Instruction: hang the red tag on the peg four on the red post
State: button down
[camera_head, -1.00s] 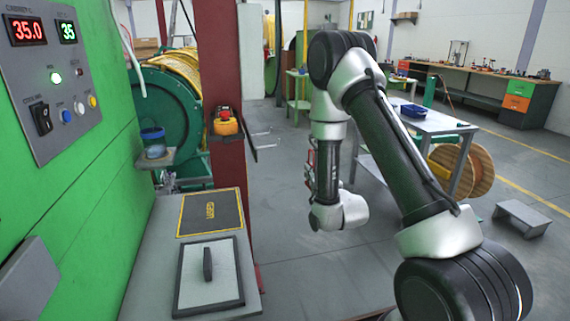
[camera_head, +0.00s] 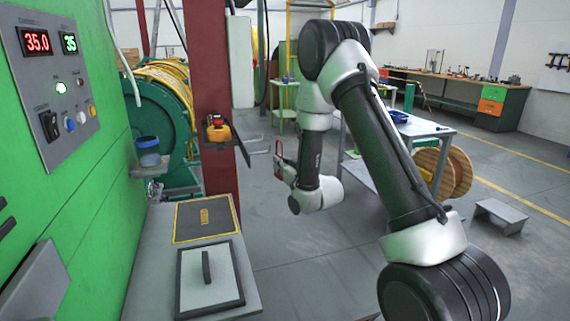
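The red post (camera_head: 207,60) stands left of centre, behind the grey bench. No pegs can be made out on it at this size. My gripper (camera_head: 281,166) is right of the post at the end of my arm, apart from the post and facing left. A small, thin red piece (camera_head: 279,152), which looks like the red tag, shows at its fingertips and moves along with it. The fingers are small and partly hidden by my wrist, so the exact grip is unclear.
A yellow-and-red device (camera_head: 217,129) sits on a bracket on the post, with a dark bar sticking out to the right. A green cabinet (camera_head: 60,190) fills the left. A grey bench (camera_head: 150,275) is in front. Open floor lies below my gripper.

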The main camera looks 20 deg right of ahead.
jog(key=a+f, duration=0.2)
jog(key=a, duration=0.5)
jog(key=shift+f, duration=0.15)
dwell(0.6)
jog(key=shift+a, duration=0.15)
dwell(0.4)
jog(key=c, duration=1.6)
grip_release()
jog(key=shift+o, duration=0.2)
jog(key=shift+s, duration=0.1)
